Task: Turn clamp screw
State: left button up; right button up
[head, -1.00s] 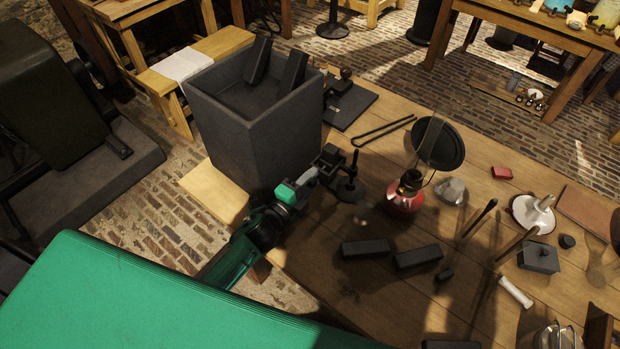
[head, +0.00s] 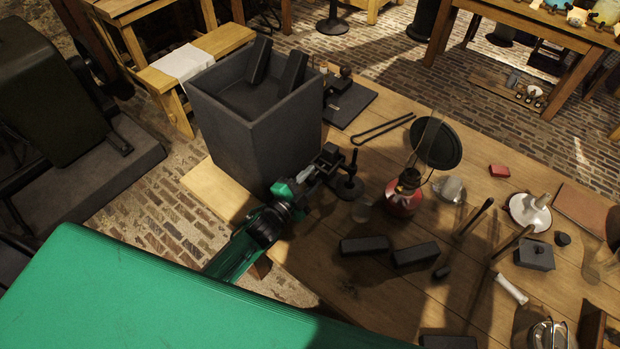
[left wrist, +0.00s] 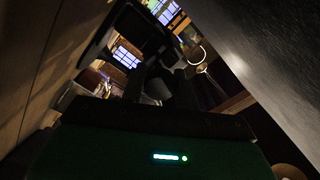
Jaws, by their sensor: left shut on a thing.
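My left gripper (head: 327,160) reaches in from the lower left, at the upper part of the clamp. Its jaws are shut on a dark part there, which looks like the clamp screw; dark on dark hides the exact contact. In the left wrist view, a dark shape (left wrist: 165,85) fills the middle and I cannot make out the screw. My right gripper is not in view.
The tall grey box (head: 262,145) stands close behind my left gripper. A red lamp (head: 404,196) with a dark round disc (head: 437,146) stands to the right. Dark blocks (head: 364,245) lie in front. A black rod tool (head: 383,128) lies behind the clamp.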

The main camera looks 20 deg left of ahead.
pick_arm(q)
jog(key=shift+f, duration=0.1)
jog(key=o, duration=1)
jog(key=shift+s+a+f, duration=0.1)
jog(key=shift+s+a, duration=0.1)
jog(key=shift+s, duration=0.35)
jog(key=b+v, duration=0.2)
jog(key=v, duration=0.9)
jog(key=shift+b, duration=0.4)
jog(key=shift+v, duration=0.85)
jog(key=shift+r, duration=0.2)
